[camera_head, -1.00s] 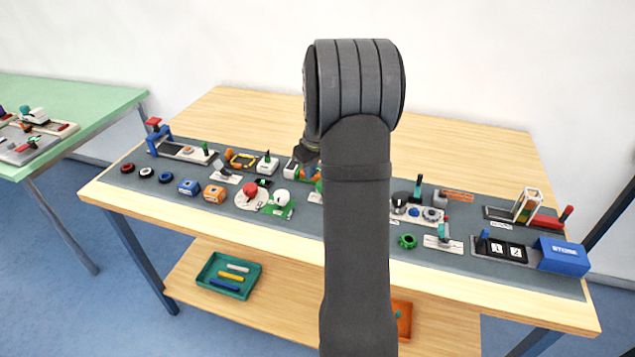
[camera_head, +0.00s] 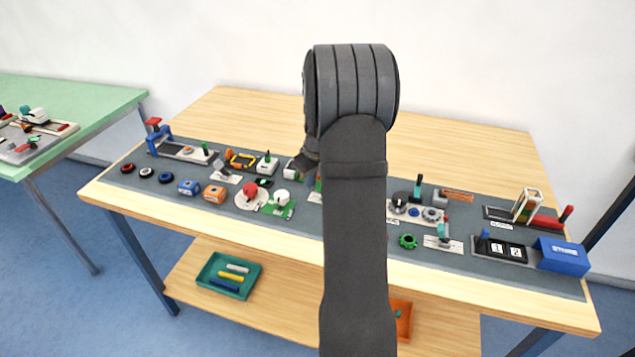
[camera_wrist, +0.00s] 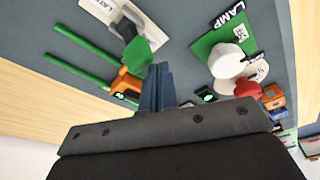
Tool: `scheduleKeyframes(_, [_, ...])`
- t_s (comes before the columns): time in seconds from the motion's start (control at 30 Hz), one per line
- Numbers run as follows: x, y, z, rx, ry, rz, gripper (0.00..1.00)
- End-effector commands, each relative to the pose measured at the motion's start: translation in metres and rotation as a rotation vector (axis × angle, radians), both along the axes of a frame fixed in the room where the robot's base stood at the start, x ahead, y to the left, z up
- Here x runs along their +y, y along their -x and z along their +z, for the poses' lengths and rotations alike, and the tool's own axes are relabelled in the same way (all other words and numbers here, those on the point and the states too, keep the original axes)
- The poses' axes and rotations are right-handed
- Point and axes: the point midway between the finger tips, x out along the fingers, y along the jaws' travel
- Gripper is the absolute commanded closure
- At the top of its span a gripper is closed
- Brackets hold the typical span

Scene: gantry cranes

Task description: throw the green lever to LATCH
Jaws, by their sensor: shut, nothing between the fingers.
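The green lever (camera_wrist: 137,55) shows in the wrist view as a green block-shaped handle on a grey and white mount. The white plate with the LATCH label (camera_wrist: 97,8) is at the top left there. My gripper (camera_wrist: 158,70) is shut and empty, its blue-grey fingertips just right of the green handle. I cannot tell whether they touch it. In the head view my arm hides most of the lever area; only a bit of green (camera_head: 319,184) shows at its left edge.
To the right are the green LAMP board (camera_wrist: 222,45) with a white knob (camera_wrist: 226,60) and a red knob (camera_wrist: 247,87). The grey mat (camera_head: 470,262) is crowded.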

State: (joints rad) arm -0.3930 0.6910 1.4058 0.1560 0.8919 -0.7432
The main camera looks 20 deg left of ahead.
Motion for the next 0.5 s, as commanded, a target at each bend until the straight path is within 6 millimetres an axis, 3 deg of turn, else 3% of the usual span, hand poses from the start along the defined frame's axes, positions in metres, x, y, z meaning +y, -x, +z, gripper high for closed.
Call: scheduleKeyframes(0.5, [-0.014,-0.001,0.000,-0.001,0.000,-0.001,1.00])
